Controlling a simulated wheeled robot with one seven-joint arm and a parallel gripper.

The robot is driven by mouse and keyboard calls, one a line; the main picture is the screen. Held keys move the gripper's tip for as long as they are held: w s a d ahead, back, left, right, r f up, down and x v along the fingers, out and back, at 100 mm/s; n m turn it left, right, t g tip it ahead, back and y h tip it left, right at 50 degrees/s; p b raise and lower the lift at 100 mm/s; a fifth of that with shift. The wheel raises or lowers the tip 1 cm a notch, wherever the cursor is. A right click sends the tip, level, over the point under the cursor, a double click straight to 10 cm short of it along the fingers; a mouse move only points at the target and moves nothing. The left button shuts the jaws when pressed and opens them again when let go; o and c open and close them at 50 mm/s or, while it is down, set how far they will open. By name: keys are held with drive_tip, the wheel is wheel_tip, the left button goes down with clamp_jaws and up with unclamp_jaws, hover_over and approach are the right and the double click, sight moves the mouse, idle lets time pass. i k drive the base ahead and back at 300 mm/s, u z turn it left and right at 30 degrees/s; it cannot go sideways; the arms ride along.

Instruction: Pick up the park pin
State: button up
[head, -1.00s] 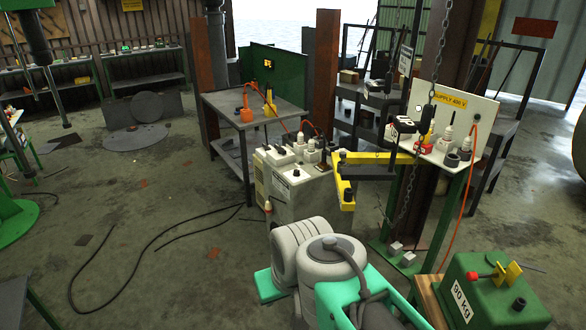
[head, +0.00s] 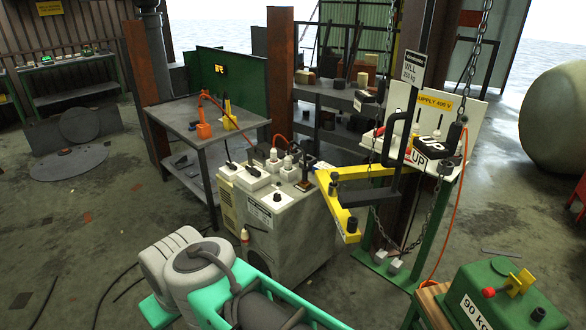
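I cannot single out the park pin with certainty. A small red piece (head: 379,131) is on the green-legged stand with the supply panel (head: 436,102). My gripper is not in view, so its state and any contact are hidden.
Chains (head: 441,200) and a dark hanging frame labelled WLL (head: 413,70) cross in front of the stand. A green 90 kg block (head: 500,295) is at the lower right. A grey table (head: 205,118) stands behind the cabinet. The floor at the left is mostly open, with cables.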

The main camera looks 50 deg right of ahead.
sight(335, 176)
drive_tip(key=z, duration=0.25)
drive_tip(key=i, duration=1.25)
drive_tip(key=z, duration=1.15)
drive_tip(key=i, duration=0.85)
drive_tip(key=z, duration=0.6)
